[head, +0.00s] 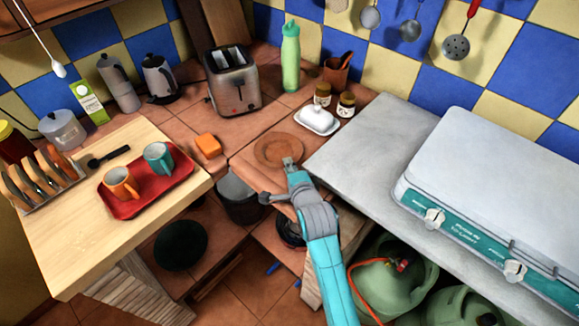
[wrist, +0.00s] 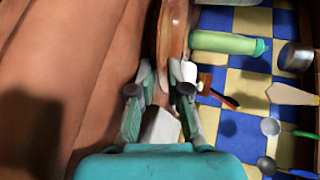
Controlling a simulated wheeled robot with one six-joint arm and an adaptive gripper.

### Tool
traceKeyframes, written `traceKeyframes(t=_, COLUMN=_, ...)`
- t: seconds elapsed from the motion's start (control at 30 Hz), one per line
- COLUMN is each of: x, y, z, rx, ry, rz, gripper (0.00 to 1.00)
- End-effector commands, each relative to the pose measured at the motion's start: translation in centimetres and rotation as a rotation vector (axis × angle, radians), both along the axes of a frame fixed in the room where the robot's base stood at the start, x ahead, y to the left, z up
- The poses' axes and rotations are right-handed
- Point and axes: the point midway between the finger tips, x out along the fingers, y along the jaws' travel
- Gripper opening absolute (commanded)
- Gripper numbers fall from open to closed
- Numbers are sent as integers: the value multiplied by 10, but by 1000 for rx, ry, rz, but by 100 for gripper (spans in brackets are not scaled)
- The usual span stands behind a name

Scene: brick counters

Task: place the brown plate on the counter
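The brown plate (head: 280,150) is round and flat, over the tiled counter (head: 262,116) in the head view, left of the grey worktop. In the wrist view the plate (wrist: 173,32) shows nearly edge-on, its near rim between the fingers. My gripper (head: 289,163) is at the plate's near edge, with the arm reaching up from the bottom. The gripper (wrist: 160,88) looks shut on the rim. The plate lies about level with the counter top. I cannot tell whether its underside touches the counter.
A white butter dish (head: 317,121) and two small jars (head: 346,105) stand right of the plate. An orange block (head: 208,146) is to the left. A toaster (head: 232,80) and a green bottle (head: 290,58) stand behind. The tiles between toaster and plate are mostly clear.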

Motion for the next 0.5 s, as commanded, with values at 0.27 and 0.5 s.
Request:
traceKeyframes(t=0.27, x=-19, y=-7, z=9, rx=0, ry=0, rz=0, gripper=17)
traceKeyframes(t=0.5, x=-63, y=-22, z=24, rx=0, ry=0, rz=0, gripper=17)
